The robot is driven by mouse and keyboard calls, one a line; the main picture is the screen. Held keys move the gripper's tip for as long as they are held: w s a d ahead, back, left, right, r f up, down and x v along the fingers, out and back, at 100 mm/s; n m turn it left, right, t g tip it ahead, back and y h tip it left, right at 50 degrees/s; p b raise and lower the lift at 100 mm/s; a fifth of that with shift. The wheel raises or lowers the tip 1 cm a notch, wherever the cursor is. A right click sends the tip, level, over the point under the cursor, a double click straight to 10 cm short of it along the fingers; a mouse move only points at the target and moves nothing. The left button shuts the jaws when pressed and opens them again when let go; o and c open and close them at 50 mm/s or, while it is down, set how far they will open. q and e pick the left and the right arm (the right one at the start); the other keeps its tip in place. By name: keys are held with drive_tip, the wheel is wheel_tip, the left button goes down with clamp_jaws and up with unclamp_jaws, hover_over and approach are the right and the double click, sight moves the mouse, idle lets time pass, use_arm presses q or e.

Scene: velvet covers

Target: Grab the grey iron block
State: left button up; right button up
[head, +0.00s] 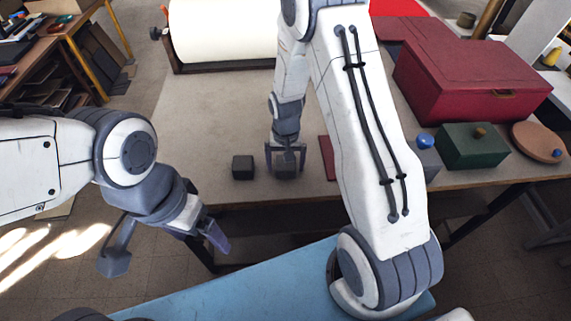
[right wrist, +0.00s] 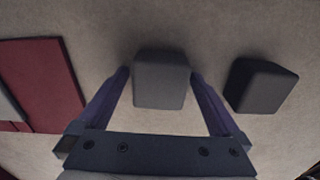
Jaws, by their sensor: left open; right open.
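A grey block (right wrist: 161,82) sits on the table between the two fingers of my right gripper (right wrist: 160,76) in the right wrist view. In the head view my right gripper (head: 286,158) points down over the grey block (head: 286,169), partly hiding it. Its fingers are open, one on each side of the block, with a small gap visible in the wrist view. A darker, nearly black block (head: 243,167) stands just left of it in the head view; it shows on the right in the wrist view (right wrist: 262,86). My left gripper (head: 165,248) is open and empty, in front of the table edge.
A dark red flat piece (head: 327,158) lies right of my right gripper. A large red box (head: 465,78), a green box (head: 471,146) with a knob and a round terracotta lid (head: 540,141) stand on the right. A white roll (head: 222,30) is at the back. The table's left part is clear.

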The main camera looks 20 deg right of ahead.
clamp_jaws()
drive_tip(key=shift+w+r, duration=0.1)
drive_tip(key=shift+r, duration=0.05)
idle(0.4)
